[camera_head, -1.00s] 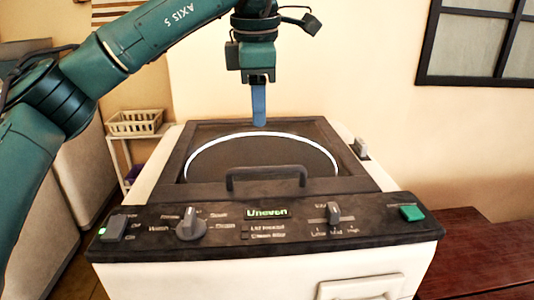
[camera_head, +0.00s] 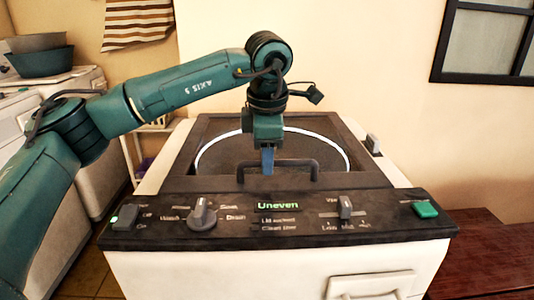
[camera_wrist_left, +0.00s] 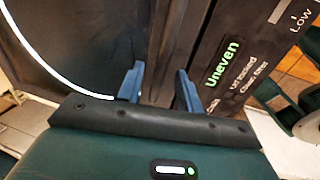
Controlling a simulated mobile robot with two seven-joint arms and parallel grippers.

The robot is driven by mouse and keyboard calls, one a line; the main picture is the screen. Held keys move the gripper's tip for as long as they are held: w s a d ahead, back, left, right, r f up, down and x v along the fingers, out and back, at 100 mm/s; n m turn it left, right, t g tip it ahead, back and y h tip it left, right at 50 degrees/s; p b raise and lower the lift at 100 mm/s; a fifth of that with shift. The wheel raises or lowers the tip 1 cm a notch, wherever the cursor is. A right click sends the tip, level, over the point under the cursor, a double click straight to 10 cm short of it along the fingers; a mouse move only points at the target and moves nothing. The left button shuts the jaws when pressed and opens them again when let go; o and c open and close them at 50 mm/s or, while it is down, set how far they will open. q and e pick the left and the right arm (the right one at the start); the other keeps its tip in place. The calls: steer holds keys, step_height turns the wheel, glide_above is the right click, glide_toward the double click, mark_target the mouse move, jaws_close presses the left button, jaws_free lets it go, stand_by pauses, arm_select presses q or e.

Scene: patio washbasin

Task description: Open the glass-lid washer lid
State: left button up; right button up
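The washer (camera_head: 215,275) stands in the middle of the head view, its lid (camera_head: 225,152) down and flat. The lid has dark glass, a white ring and a black bar handle (camera_head: 305,164) at its front edge. My left gripper (camera_head: 268,162) points down over the lid's front, at the handle. In the left wrist view its two blue fingers (camera_wrist_left: 159,75) are apart, with a dark strip between them that may be the handle. I cannot tell whether they touch it. My right gripper is not in view.
The control panel (camera_head: 330,230) runs along the washer's front, with a dial (camera_head: 202,214), a slider, a green button (camera_head: 425,209) and a display reading "Uneven". A dark red wooden surface (camera_head: 490,255) lies at right. White appliances and a teal basin (camera_head: 40,60) stand at left.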

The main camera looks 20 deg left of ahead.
arm_select(q)
steer(key=shift+c, duration=0.5)
jaws_close()
